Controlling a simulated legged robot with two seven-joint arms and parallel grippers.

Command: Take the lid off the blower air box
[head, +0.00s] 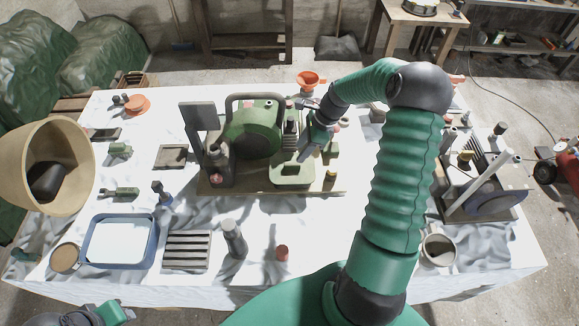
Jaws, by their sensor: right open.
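The blower machine stands on a wooden base board (250,190) in the middle of the table, with a round green housing (253,130) and a dark carrying handle. At its front right is a low, pale green box (292,176), which looks like the air box. A raised block on its top may be the lid, but I cannot see a seam. My right gripper (306,154) is open and points down just above the box's right side. I cannot tell whether its fingers touch the box. Only a green and dark part of my left arm shows at the bottom left corner.
A blue-rimmed tray (152,242), a slatted block (188,265), a dark grey cylinder (234,240) and a small red cylinder (282,253) lie in front. An orange funnel (309,80) is behind. Another machine (482,185) stands right. White cloth left of the blower is partly free.

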